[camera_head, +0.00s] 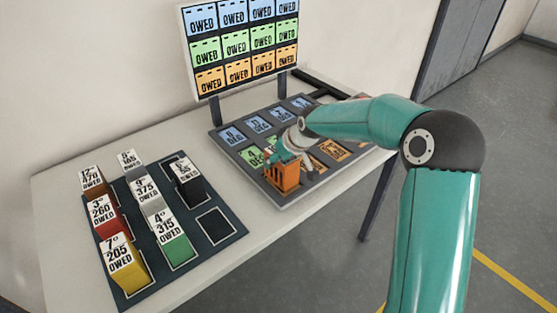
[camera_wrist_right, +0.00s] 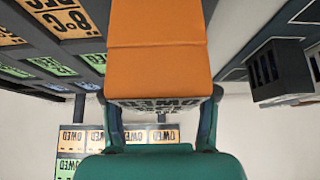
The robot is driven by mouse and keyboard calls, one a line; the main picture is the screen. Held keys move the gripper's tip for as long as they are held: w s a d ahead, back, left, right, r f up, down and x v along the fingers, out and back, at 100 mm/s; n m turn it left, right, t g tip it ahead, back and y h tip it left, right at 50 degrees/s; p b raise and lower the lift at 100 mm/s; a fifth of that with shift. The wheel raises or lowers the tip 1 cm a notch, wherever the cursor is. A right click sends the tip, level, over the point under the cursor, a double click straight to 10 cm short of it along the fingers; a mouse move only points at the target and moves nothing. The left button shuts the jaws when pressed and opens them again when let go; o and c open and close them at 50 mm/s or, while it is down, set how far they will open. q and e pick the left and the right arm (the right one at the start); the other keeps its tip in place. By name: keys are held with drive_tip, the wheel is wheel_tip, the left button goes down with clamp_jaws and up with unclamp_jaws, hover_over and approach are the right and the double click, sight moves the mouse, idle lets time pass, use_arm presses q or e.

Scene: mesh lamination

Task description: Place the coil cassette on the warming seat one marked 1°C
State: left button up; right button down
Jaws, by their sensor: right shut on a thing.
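The orange coil cassette (camera_head: 283,178) is in my right gripper (camera_head: 287,158), at the front left corner of the dark warming board (camera_head: 290,202). The right wrist view shows the cassette (camera_wrist_right: 160,45) between the two fingers of the gripper (camera_wrist_right: 162,95). I cannot tell whether its bottom touches the board. The board has blue, green and orange seat labels. The seat at the cassette is hidden, and I cannot make out a 1°C mark. The right wrist view shows an orange label reading 8°C (camera_wrist_right: 65,18). My left gripper is not in view.
A dark rack (camera_head: 195,255) at the left holds several coloured cassettes, including yellow (camera_head: 128,272), green (camera_head: 175,248) and black (camera_head: 190,188). One front right slot (camera_head: 213,226) is empty. An upright panel of OWED cards (camera_head: 240,45) stands behind the board.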

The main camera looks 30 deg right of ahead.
drive_tip(key=shift+f, duration=0.45)
drive_tip(key=shift+c, duration=1.6)
unclamp_jaws()
drive_tip(key=b+v, duration=0.2)
drive_tip(key=v, duration=1)
